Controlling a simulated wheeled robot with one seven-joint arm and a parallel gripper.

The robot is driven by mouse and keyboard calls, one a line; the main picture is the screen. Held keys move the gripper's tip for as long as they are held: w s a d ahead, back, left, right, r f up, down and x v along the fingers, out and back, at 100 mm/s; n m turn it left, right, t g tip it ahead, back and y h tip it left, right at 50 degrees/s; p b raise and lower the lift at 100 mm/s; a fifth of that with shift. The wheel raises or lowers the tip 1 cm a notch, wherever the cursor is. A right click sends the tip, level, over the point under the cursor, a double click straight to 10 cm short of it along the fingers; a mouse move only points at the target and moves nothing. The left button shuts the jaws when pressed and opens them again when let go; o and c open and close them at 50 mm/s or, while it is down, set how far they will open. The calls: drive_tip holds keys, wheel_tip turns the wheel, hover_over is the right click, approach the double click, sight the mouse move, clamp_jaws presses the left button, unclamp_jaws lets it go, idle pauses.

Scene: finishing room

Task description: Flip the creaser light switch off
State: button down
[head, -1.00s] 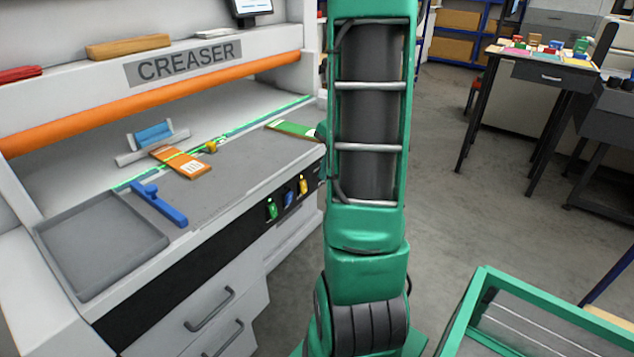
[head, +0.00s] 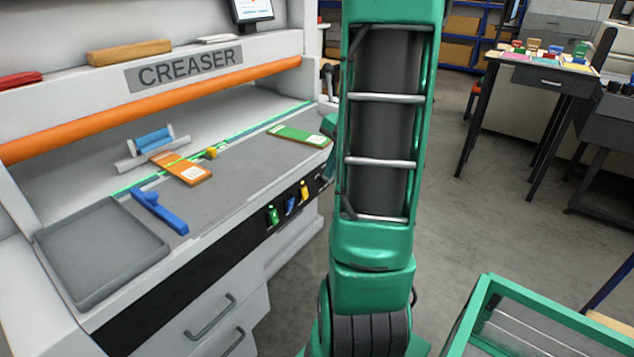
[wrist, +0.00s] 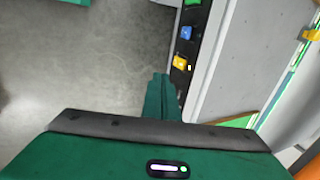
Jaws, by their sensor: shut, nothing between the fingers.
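The creaser (head: 190,69) stands at left with a dark front panel. Three coloured switches sit on that panel: green (head: 273,214), blue (head: 290,205) and yellow (head: 304,190). I cannot read which is the light switch. A bright green light line (head: 255,126) runs along the creaser bed. In the wrist view, my gripper (wrist: 162,80) is shut and empty, its fingertips just left of and below the yellow switch (wrist: 180,63), apart from it in the picture. The blue switch (wrist: 186,33) shows beyond. My arm hides the gripper in the head view.
On the bed lie an orange card (head: 182,169), a green card (head: 299,136), a blue tool (head: 160,212) and a grey tray (head: 104,250). A dark lever (head: 327,78) is on the creaser's side. Open floor (head: 480,220) lies to the right, with a green-framed cart (head: 484,285) in front.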

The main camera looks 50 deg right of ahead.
sight(305, 193)
drive_tip(key=shift+s+a+f, duration=0.1)
drive_tip(key=shift+a+f, duration=0.1)
drive_tip(key=shift+f, duration=0.05)
drive_tip(key=shift+f, duration=0.1)
drive_tip(key=shift+w+a+f, duration=0.1)
drive_tip(key=shift+w+f, duration=1.05)
drive_tip(key=shift+f, duration=0.55)
drive_tip(key=shift+w+f, duration=1.15)
drive_tip(key=shift+f, duration=0.5)
drive_tip(key=shift+w+a+f, duration=0.1)
drive_tip(key=shift+w+f, duration=1.05)
drive_tip(key=shift+f, duration=0.55)
drive_tip(key=shift+d, duration=0.1)
